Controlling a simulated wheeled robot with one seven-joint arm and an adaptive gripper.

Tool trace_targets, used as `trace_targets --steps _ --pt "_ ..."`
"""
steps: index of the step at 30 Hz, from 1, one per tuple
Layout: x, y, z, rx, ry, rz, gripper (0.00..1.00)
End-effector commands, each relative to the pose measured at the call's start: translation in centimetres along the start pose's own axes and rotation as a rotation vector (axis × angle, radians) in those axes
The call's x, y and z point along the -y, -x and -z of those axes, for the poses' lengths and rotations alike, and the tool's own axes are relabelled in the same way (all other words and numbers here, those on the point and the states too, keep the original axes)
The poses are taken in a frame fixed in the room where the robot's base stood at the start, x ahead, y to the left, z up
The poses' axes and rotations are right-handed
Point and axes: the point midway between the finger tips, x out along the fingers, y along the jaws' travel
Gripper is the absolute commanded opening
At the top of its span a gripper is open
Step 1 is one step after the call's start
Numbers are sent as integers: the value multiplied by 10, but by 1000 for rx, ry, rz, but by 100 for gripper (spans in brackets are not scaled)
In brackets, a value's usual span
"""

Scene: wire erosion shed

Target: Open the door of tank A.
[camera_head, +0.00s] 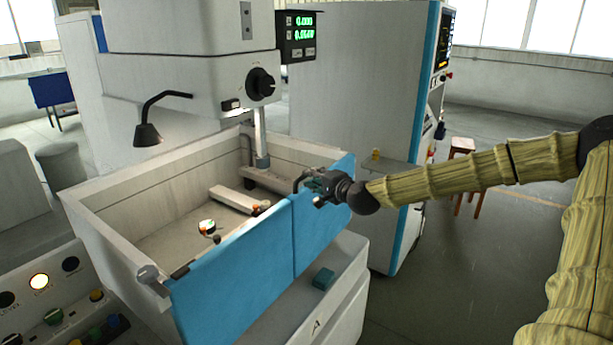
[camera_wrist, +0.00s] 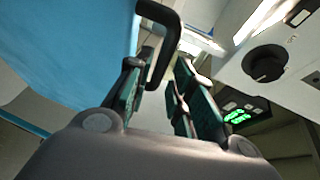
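Tank A (camera_head: 130,182) is a pale open-topped tank with a blue front of two panels; the letter A shows on the base below. The right blue panel (camera_head: 322,225) and left blue panel (camera_head: 230,285) lie in line, with a narrow seam between them and no visible gap. My gripper (camera_head: 312,186) is at the top edge of the right panel, by a black bent handle (camera_head: 299,181). In the wrist view the handle (camera_wrist: 172,42) passes between my spread fingers (camera_wrist: 158,95). Whether either finger touches it I cannot tell. The blue panel (camera_wrist: 65,45) fills the upper left there.
A machine head with a black knob (camera_head: 261,84) and a lamp (camera_head: 147,134) overhang the tank. A control panel (camera_head: 45,300) is at the lower left. A white cabinet (camera_head: 355,80) and stool (camera_head: 462,146) stand behind my arm. Floor is open at the lower right.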

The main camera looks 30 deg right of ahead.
Motion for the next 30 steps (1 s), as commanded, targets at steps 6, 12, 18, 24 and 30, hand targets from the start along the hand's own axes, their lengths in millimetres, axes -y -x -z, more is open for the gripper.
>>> trace_targets --steps 6,12,18,24,30 --pt "-1 -13 0 0 0 -2 23" --pt "0 -25 0 0 1 -1 23" --pt "-1 -35 0 0 0 -1 23" --pt "-1 -41 -1 1 0 0 23" --pt "-1 -42 -1 1 0 0 23"
